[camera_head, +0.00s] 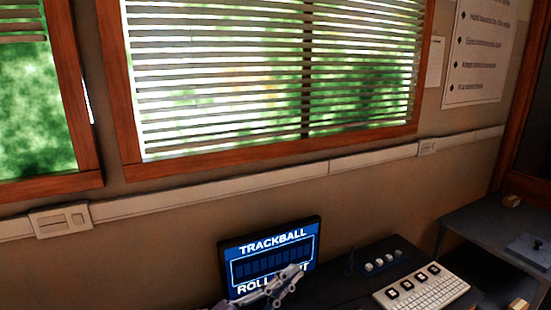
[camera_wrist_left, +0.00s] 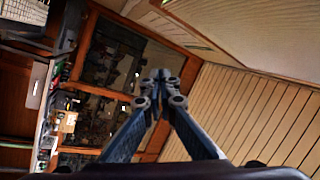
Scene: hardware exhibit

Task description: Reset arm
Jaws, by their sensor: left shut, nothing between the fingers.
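My left gripper (camera_head: 284,284) is at the bottom of the head view, in front of the lower part of a screen (camera_head: 309,246) that reads "TRACKBALL". It covers part of the lower line of text on that screen. In the left wrist view the left gripper (camera_wrist_left: 160,84) has its fingers together, with nothing between them. The wrist view looks across the room at a tilt, toward a wall and ceiling. My right gripper is not in view.
A keyboard (camera_head: 430,291) and a dark panel with several light knobs (camera_head: 383,261) are right of the screen. A dark table (camera_head: 480,232) stands at the right. Behind are a wall with a cable duct (camera_head: 240,182) and a window with blinds (camera_head: 270,80).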

